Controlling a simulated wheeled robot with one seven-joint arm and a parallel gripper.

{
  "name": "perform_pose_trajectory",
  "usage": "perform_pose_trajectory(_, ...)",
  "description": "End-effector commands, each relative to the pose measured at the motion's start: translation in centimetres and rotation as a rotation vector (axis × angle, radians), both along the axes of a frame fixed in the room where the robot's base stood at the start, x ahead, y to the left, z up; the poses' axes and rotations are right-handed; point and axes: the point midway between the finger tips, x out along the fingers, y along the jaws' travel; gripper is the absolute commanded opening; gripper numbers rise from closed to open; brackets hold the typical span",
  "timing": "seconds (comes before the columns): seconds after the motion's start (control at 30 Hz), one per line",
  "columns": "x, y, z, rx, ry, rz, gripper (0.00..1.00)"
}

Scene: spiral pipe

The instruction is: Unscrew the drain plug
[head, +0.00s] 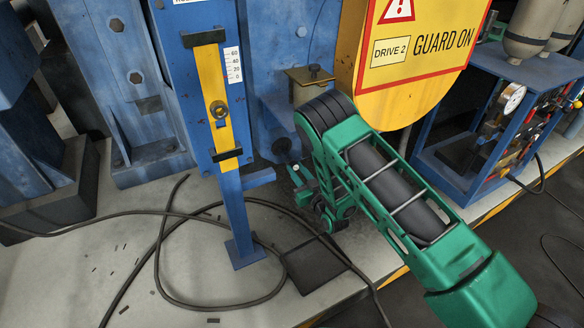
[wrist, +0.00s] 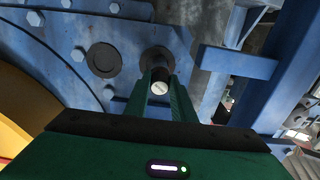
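My gripper (wrist: 160,92) shows in the wrist view with its two green fingers close together around a small dark plug with a pale round end, the drain plug (wrist: 159,88). The fingers appear to press on its sides. Behind the plug is a dark round fitting (wrist: 157,60) in a blue plate. I cannot tell whether the plug is still seated in it. In the head view my gripper (head: 298,178) is low, left of my green arm, just below a dark round fitting (head: 281,146) on the blue machine. The plug is too small to make out clearly there.
A blue post (head: 236,215) with a yellow gauge strip (head: 210,90) stands left of my gripper. A yellow guard (head: 410,65) hangs above my arm. A black cable (head: 165,235) loops over the pale floor. A blue bracket (wrist: 238,62) projects right of the fingers.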

Motion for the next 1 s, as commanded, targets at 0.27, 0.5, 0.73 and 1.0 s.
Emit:
perform_pose_trajectory(0.27,0.04,-0.22,-0.04,-0.310,-0.179,-0.002,0.00)
perform_pose_trajectory(0.5,0.02,-0.25,-0.10,-0.692,-0.398,-0.002,0.00)
perform_pose_trajectory(0.73,0.02,-0.33,-0.19,-1.047,-0.602,0.000,0.00)
perform_pose_trajectory(1.0,0.05,-0.46,-0.32,-1.457,-0.837,0.002,0.00)
